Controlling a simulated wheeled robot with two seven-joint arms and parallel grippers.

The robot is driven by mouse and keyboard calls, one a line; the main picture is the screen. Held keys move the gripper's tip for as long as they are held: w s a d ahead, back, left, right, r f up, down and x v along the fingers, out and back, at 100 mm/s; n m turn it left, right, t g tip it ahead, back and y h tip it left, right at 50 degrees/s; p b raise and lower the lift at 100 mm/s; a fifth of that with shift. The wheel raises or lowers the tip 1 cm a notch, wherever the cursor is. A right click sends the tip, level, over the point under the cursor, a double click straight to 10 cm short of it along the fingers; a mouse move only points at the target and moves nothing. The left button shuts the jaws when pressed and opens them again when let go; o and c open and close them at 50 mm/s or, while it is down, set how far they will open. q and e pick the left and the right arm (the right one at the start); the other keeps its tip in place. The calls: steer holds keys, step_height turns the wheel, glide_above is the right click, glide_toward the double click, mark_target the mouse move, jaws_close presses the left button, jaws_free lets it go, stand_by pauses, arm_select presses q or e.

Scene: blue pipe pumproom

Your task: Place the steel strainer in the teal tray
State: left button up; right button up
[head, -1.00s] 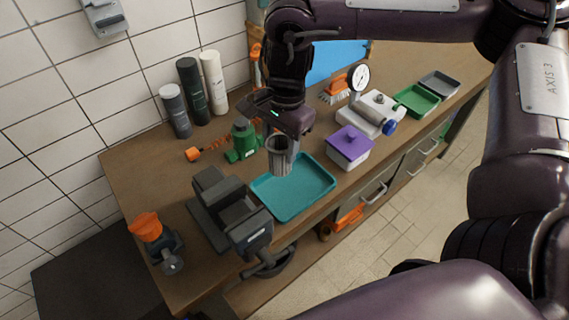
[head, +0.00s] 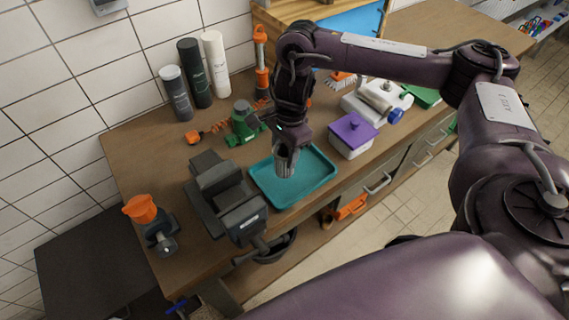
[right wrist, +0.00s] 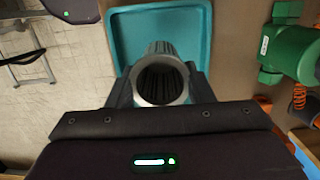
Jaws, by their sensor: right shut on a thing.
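The steel strainer (head: 284,163) is a grey ribbed cylinder with an open round end. My right gripper (head: 287,146) is shut on it and holds it upright over the teal tray (head: 322,172) in the head view. The right wrist view looks down into the strainer's open end (right wrist: 161,80), between my right gripper's fingers (right wrist: 160,88). The teal tray (right wrist: 124,35) lies beyond it there. I cannot tell whether the strainer's lower end touches the tray floor. My left gripper is not in view.
A dark grey vise (head: 225,195) stands close left of the tray. A white box with a purple lid (head: 353,135) stands at its right. A green pump-like part (head: 243,122) and an orange coiled hose (head: 220,127) lie behind. The tray is otherwise empty.

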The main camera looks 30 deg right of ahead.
steer(key=shift+a+f, duration=0.1)
steer(key=shift+f, duration=0.85)
step_height(320, 180, down, 2)
steer(key=shift+p, duration=0.3)
steer(key=shift+f, duration=0.35)
steer(key=o, duration=1)
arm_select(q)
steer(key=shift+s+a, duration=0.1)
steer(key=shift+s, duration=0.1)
arm_select(e)
steer(key=shift+o, duration=0.2)
